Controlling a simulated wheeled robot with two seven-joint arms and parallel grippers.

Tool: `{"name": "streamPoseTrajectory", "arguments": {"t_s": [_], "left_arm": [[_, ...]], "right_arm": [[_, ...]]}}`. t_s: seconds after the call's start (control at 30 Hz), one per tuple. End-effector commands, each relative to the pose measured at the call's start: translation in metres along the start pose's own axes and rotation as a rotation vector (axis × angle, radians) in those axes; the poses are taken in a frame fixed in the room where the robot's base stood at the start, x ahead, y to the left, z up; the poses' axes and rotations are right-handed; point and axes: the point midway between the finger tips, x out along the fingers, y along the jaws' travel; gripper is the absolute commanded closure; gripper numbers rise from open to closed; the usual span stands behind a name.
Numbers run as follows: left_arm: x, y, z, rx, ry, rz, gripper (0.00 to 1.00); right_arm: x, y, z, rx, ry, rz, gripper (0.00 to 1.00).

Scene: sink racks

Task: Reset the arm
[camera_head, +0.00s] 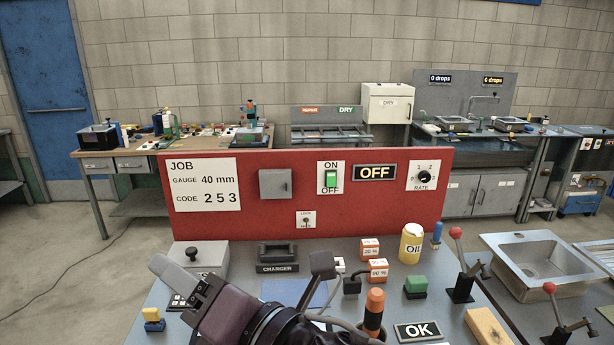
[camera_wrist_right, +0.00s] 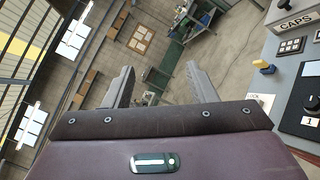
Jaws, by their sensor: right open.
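My right gripper (camera_head: 177,272) is over the left part of the grey workbench, with its fingers pointing to the upper left. In the right wrist view the two fingers of the right gripper (camera_wrist_right: 160,88) stand apart with nothing between them. Past them that view shows the floor and distant furniture, with the bench edge at the right. My right arm comes in from the bottom and hides part of the bench front. My left gripper is not in view.
A red panel (camera_head: 300,220) stands behind the bench with a switch, an OFF sign (camera_head: 375,172) and a rate dial (camera_head: 424,178). Near the arm are an orange-topped handle (camera_head: 374,312), a charger (camera_head: 278,257), a yellow oil can (camera_head: 411,243) and a red-knobbed lever (camera_head: 458,265). A sink (camera_head: 500,245) is at right.

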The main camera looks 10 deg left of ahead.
Motion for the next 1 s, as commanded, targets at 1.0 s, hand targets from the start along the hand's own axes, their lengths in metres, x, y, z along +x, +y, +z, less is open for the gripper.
{"name": "streamPoseTrajectory", "arguments": {"t_s": [1.0], "left_arm": [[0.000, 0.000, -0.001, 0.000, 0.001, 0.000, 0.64]], "right_arm": [[-0.411, -0.326, -0.089, 2.146, -1.863, -0.812, 0.48]]}}
